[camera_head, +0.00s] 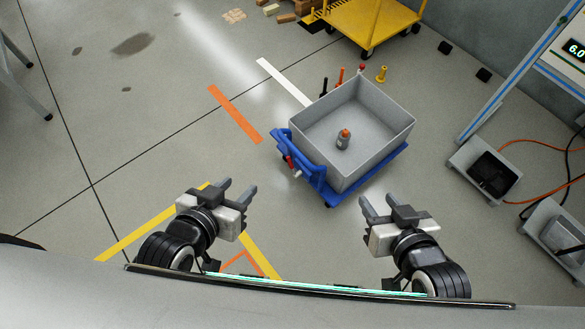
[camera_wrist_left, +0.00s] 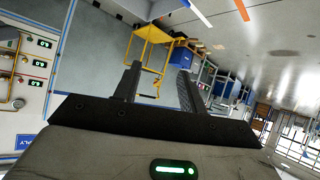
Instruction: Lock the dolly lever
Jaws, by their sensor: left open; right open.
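A blue dolly (camera_head: 376,167) stands on the floor ahead of me in the head view, carrying a grey crate (camera_head: 388,113). At its near left end is a blue handle frame (camera_head: 310,178) with a small red-tipped lever (camera_head: 291,162) beside it; the lever's exact position is too small to tell. My left gripper (camera_head: 239,187) is open and empty, left of the handle frame and apart from it. My right gripper (camera_head: 377,198) is open and empty, near the dolly's front right side. The left wrist view shows the left gripper's open fingers (camera_wrist_left: 158,80); I cannot make out the dolly there.
A grey bottle with an orange cap (camera_head: 344,139) stands in the crate. Several coloured posts, one yellow (camera_head: 382,74), stand behind it. A yellow cart (camera_head: 365,22) is at the back. Grey units (camera_head: 487,172) and an orange cable lie right.

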